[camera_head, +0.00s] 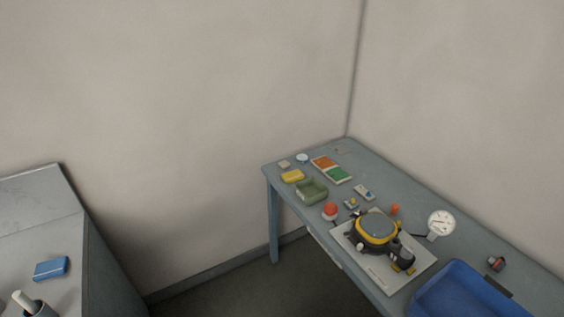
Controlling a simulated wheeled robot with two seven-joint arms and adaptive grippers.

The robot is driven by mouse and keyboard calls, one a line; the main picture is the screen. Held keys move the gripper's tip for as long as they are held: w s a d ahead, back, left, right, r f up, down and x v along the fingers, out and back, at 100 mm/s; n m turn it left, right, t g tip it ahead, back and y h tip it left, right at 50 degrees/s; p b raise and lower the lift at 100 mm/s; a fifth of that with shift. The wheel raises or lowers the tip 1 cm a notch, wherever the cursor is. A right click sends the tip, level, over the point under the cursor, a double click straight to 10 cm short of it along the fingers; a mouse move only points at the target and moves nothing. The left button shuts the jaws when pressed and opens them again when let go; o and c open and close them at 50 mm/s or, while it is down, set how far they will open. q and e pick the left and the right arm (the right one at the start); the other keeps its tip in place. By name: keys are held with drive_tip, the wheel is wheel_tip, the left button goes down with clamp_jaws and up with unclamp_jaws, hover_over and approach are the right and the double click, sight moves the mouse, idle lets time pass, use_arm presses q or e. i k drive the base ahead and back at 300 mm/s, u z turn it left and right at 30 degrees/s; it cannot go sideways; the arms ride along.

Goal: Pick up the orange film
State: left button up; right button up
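A flat orange piece (323,162), which looks like the orange film, lies at the far part of the grey-blue table (400,198). It sits beside a flat green piece (338,174) on a pale rectangular holder or card. Both are small in the view, and I cannot tell how they are fixed. Neither of my grippers is in view, and nothing covers the orange piece.
Near the film are a green open tray (311,196), a yellow block (292,176) and a red-topped item (330,210). A yellow-black device (377,232), a white gauge (440,224) and a blue bin (440,300) stand closer. Walls border the far corner. Open floor (250,295) lies left.

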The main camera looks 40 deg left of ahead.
sight(323, 162)
drive_tip(key=u, duration=1.7)
drive_tip(key=i, duration=1.45)
drive_tip(key=u, duration=0.35)
